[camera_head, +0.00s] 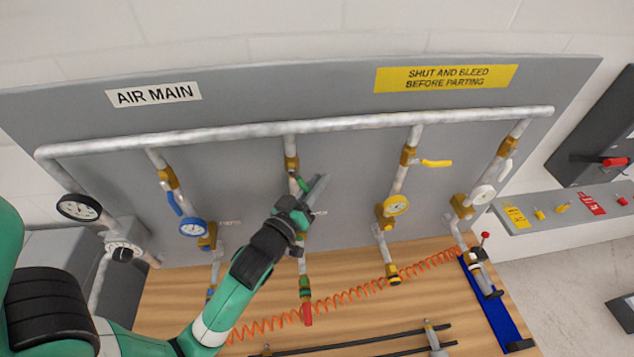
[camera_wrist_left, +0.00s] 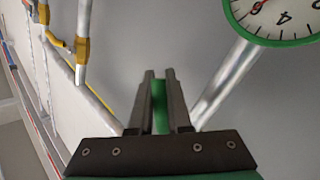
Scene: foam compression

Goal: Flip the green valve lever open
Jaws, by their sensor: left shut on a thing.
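The green valve lever (camera_head: 300,183) shows in part in the head view, below a brass valve body (camera_head: 291,163) on the middle drop pipe. My left gripper (camera_head: 318,187) reaches in front of this pipe. In the left wrist view the left gripper (camera_wrist_left: 160,76) is shut on the green lever (camera_wrist_left: 159,105), with a strip of it between the two fingers. Most of the lever is hidden behind the gripper in the head view. My right gripper is in neither view.
A green-rimmed gauge (camera_wrist_left: 276,14) is close to the right of the fingers. Drops with a blue lever (camera_head: 174,203) and a yellow lever (camera_head: 436,163) flank the middle pipe. An orange coiled hose (camera_head: 345,298) crosses the wooden bench (camera_head: 165,300) below.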

